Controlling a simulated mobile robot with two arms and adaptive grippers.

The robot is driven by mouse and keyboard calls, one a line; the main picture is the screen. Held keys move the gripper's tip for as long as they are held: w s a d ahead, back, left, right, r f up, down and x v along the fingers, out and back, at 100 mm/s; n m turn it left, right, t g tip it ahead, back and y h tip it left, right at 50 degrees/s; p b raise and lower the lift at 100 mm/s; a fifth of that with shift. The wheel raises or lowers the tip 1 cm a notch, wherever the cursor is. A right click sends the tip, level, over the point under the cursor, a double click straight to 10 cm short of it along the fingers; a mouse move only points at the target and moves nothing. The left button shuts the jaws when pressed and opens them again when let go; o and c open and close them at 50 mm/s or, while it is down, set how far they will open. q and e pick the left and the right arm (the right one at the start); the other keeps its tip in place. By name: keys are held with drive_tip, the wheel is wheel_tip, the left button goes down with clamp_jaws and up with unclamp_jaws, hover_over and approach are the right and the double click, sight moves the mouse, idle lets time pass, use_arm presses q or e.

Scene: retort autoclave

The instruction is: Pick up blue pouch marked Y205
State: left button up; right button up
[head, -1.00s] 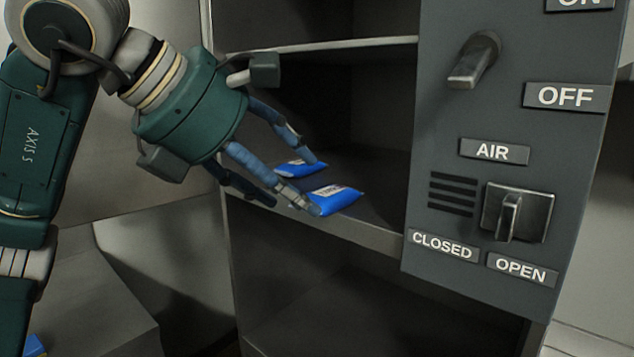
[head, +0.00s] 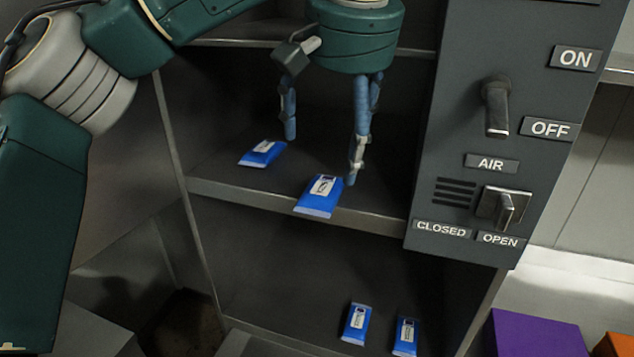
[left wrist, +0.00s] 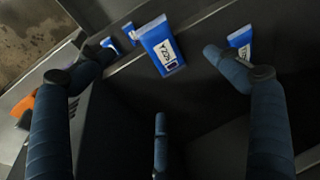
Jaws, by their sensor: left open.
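A blue pouch with a white label (head: 318,195) lies on the middle shelf, its near end at the front edge. In the left wrist view this pouch (left wrist: 161,46) shows a label that seems to read Y205, turned. A second blue pouch (head: 262,153) lies further back and left, and shows at the right in the left wrist view (left wrist: 240,42); its marking is unclear. My left gripper (head: 321,158) is open and empty, pointing down over the shelf. One finger appears just beside the front pouch's right side; contact cannot be told. My right gripper is not in view.
Two more blue pouches (head: 356,324) (head: 405,337) lie on the lower shelf (head: 270,290). A dark control panel (head: 500,130) with protruding switches stands right of the shelves. The upper shelf edge (head: 230,43) passes behind my gripper. Purple (head: 538,335) and orange (head: 613,345) boxes stand lower right.

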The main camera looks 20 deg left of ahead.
use_arm(q)
hover_over(331, 190)
drive_tip(key=s+d, duration=0.1)
wheel_tip(331, 190, down, 5)
drive_tip(key=shift+r, duration=0.1)
drive_tip(key=shift+a+f, duration=0.15)
drive_tip(key=shift+f, duration=0.05)
drive_tip(key=p+x, duration=0.1)
drive_tip(key=x, duration=0.3)
drive_tip(key=shift+f, duration=0.5)
drive_tip(key=shift+w+a+f, duration=0.1)
drive_tip(key=shift+f, duration=0.05)
drive_tip(key=c, duration=1.3)
drive_tip(key=shift+c, duration=0.2)
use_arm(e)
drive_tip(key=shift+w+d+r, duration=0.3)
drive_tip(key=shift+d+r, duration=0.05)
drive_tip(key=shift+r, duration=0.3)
